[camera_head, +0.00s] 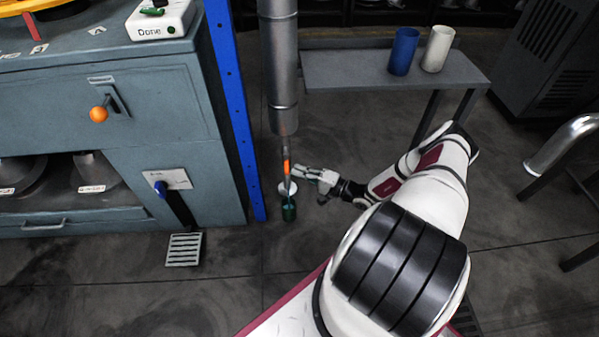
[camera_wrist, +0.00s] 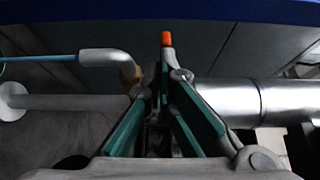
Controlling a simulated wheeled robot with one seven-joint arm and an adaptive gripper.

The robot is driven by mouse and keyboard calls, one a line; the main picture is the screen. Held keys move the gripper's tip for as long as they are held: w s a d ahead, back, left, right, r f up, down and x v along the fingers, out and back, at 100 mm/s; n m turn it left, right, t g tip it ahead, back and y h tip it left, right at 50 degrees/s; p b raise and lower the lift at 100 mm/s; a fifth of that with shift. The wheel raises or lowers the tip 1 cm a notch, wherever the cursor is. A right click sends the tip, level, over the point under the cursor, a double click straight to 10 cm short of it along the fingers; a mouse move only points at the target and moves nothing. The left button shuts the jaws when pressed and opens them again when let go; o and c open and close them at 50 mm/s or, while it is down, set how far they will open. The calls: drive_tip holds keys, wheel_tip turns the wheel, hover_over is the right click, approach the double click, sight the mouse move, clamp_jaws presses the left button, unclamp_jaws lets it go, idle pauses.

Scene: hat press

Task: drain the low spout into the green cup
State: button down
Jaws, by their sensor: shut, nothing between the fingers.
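The green cup (camera_head: 289,211) stands low in the head view, in front of the white round foot (camera_head: 283,187) of the pipe. A pale low spout (camera_wrist: 105,58) bends off the pipe in the wrist view, and a thin light-blue stream (camera_wrist: 38,58) runs from its mouth. The stream's end is outside the wrist view. An orange-tipped lever (camera_wrist: 166,39) shows just beyond my fingertips. Its orange part also shows in the head view (camera_head: 286,167). My gripper (camera_wrist: 165,78) is shut and empty beside the lever; I cannot tell whether it touches.
A thick silver pipe (camera_head: 281,70) rises above the spout. A blue post (camera_head: 236,110) and a grey machine (camera_head: 110,100) stand left. A grey side table (camera_head: 380,70) holds a blue cup (camera_head: 403,51) and a white cup (camera_head: 438,48). A floor grate (camera_head: 184,249) lies left.

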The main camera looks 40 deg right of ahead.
drive_tip(key=v, duration=1.2)
